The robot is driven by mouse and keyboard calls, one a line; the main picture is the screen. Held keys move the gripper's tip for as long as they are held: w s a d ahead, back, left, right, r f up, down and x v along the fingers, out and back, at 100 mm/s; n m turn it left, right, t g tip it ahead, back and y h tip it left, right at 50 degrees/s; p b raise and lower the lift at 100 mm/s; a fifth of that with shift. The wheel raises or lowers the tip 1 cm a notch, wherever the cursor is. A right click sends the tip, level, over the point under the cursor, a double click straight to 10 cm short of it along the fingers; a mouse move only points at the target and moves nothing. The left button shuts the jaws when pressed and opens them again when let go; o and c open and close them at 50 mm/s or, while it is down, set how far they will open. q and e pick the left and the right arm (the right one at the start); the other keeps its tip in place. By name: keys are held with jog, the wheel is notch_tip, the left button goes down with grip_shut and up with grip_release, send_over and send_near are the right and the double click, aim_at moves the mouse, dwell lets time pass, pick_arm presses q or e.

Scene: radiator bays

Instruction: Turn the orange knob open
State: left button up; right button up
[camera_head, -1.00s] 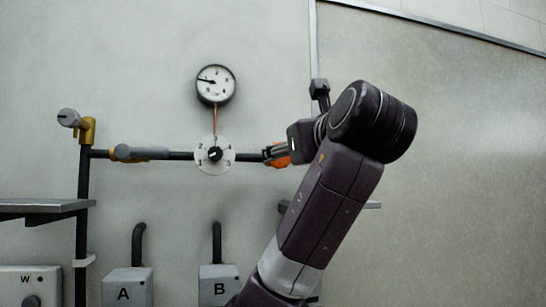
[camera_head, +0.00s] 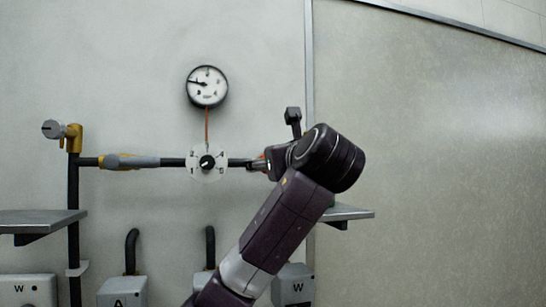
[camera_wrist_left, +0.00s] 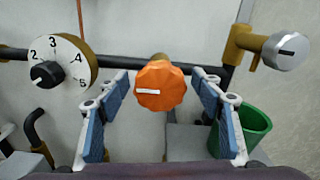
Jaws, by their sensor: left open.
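The orange knob (camera_wrist_left: 162,88) is a lobed wheel on a brass stem on the dark pipe. Its white mark lies nearly level in the left wrist view. My left gripper (camera_wrist_left: 160,92) is open, with one blue-padded finger on each side of the knob. Gaps show between the knob and both fingers. In the head view my left gripper (camera_head: 259,165) is at the pipe right of the numbered dial, and only a sliver of orange shows there, the rest being hidden. My right gripper is not in view.
A numbered dial with a black knob (camera_wrist_left: 46,74) is left of the orange knob. A grey-capped brass valve (camera_wrist_left: 285,51) and a green bin (camera_wrist_left: 254,130) are on the right. A round gauge (camera_head: 207,86) hangs above the pipe. A shelf (camera_head: 347,213) juts out behind my arm.

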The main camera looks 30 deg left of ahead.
pick_arm(q)
jog(key=shift+s+d, duration=0.1)
jog(key=c, duration=1.1)
jog(key=shift+c, duration=0.3)
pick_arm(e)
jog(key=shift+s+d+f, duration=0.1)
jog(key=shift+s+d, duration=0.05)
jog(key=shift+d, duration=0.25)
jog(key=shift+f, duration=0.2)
